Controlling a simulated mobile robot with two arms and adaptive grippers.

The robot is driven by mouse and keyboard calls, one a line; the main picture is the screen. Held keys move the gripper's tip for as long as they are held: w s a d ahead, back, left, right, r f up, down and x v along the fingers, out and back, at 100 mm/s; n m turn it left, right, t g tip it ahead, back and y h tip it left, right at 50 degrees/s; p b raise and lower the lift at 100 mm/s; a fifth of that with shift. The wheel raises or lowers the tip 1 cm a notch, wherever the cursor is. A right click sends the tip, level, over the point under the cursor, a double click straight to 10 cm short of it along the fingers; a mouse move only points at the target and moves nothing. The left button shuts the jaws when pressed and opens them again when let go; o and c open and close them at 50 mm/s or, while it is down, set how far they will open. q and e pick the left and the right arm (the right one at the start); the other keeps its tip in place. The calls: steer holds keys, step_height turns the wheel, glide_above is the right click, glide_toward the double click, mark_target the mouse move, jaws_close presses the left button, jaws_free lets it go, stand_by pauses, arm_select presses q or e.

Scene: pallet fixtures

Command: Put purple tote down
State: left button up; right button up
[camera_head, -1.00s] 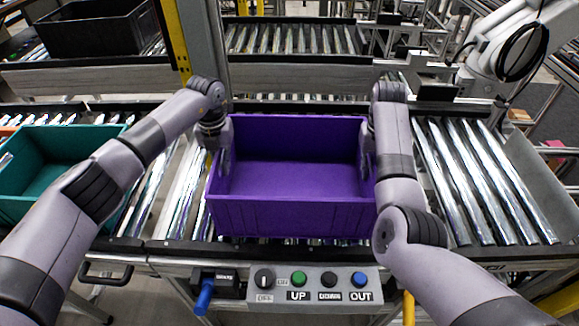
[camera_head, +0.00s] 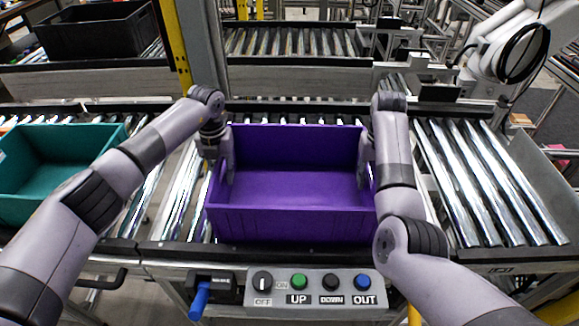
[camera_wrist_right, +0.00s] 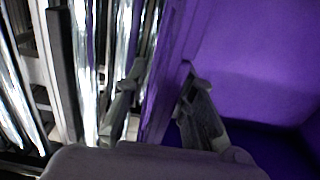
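The purple tote (camera_head: 290,222) is open, empty and level over the roller conveyor in the middle of the head view. I cannot tell whether its underside touches the rollers. My left gripper (camera_head: 225,172) is at its left side wall, and my right gripper (camera_head: 364,172) is at its right side wall. In the right wrist view, the right gripper's fingers (camera_wrist_right: 163,85) straddle the tote's wall (camera_wrist_right: 250,50), one outside and one inside. They appear shut on it. The left gripper's fingers are partly hidden, and their grip is seen only from afar.
A teal tote (camera_head: 50,195) stands on the conveyor to the left. Bare rollers (camera_head: 480,185) lie to the right. A control box (camera_head: 315,290) with buttons is at the front edge. A black tote (camera_head: 100,30) and a yellow post (camera_head: 176,45) are behind.

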arm_select(q)
steer(key=shift+w, duration=0.1)
steer(key=shift+r, duration=0.5)
step_height(320, 180, up, 11)
steer(key=shift+f, duration=0.1)
arm_select(e)
steer(key=r, duration=1.1)
steer(key=shift+w, duration=0.2)
steer(key=shift+s+r, duration=0.1)
steer(key=shift+r, duration=0.4)
